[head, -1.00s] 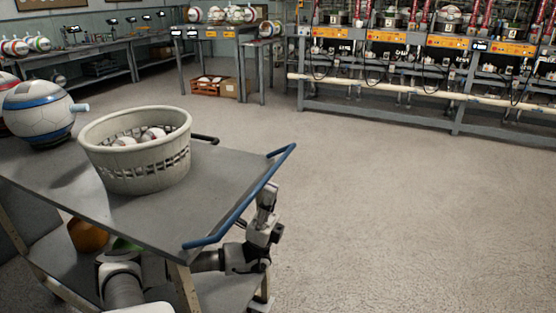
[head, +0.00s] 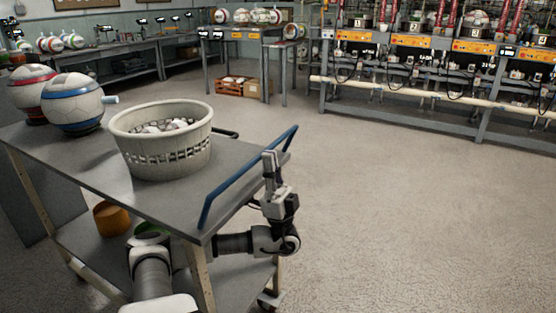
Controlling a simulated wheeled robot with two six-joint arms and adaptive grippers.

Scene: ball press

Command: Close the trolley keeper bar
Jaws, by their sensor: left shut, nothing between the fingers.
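The grey trolley (head: 100,163) stands at the left and front. Its blue keeper bar (head: 243,172) runs along the right edge of the top and stands raised above it, its end arms reaching down to the edge. My left gripper (head: 269,157) is on the bar's outer side, pointing up, shut and empty. Its tips are close against the bar near the far end; I cannot tell if they touch. My right gripper is not in view.
On the trolley top are a white basket (head: 137,151) with balls, a blue-and-white ball (head: 73,106) and a red-and-white ball (head: 33,88). An orange container (head: 111,218) is on the lower shelf. The floor to the right is clear up to the machine bench (head: 400,107).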

